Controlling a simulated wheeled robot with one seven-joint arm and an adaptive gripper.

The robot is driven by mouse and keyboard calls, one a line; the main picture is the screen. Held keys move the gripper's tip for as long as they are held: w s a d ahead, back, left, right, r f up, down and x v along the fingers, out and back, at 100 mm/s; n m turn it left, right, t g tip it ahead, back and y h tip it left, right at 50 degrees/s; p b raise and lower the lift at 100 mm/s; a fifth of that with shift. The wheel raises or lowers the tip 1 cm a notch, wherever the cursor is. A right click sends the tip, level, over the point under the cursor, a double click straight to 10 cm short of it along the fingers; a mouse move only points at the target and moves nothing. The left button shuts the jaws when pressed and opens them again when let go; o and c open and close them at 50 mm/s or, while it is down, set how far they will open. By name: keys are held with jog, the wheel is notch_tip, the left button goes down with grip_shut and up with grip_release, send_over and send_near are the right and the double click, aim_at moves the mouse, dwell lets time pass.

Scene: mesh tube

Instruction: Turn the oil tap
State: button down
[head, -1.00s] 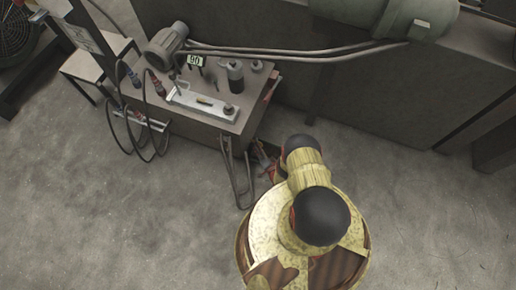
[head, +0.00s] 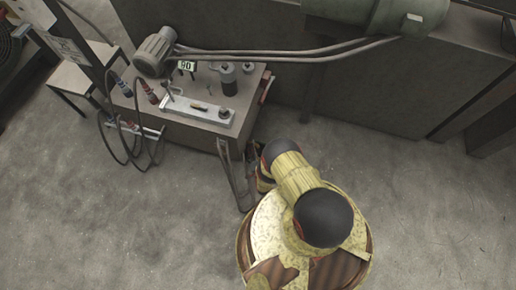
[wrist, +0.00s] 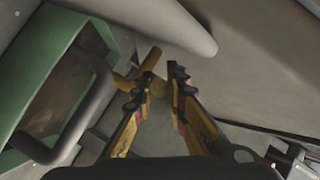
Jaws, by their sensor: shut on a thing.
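In the wrist view, the oil tap is a small brass-coloured fitting (wrist: 151,60) with a bar and a rounded end between the fingertips. My gripper (wrist: 160,88) has its two yellow and black fingers on either side of the rounded end and is shut on it. The fingers hide part of the tap. In the head view the tap cannot be made out. My yellow arm covers the area beside the grey workbench (head: 195,135), and the gripper is mostly hidden there.
In the wrist view, a green-framed opening (wrist: 112,30) with a thick grey pipe (wrist: 82,115) lies left, and a pale rounded pipe (wrist: 165,22) passes above. Open floor lies in front.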

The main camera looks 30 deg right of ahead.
jog(key=shift+w+a+m+h, duration=0.2)
jog(key=shift+m+h, duration=0.4)
jog(key=c, duration=1.8)
grip_release()
jog(key=shift+c, duration=0.2)
jog(key=shift+o, duration=0.4)
jog(key=shift+d, duration=0.1)
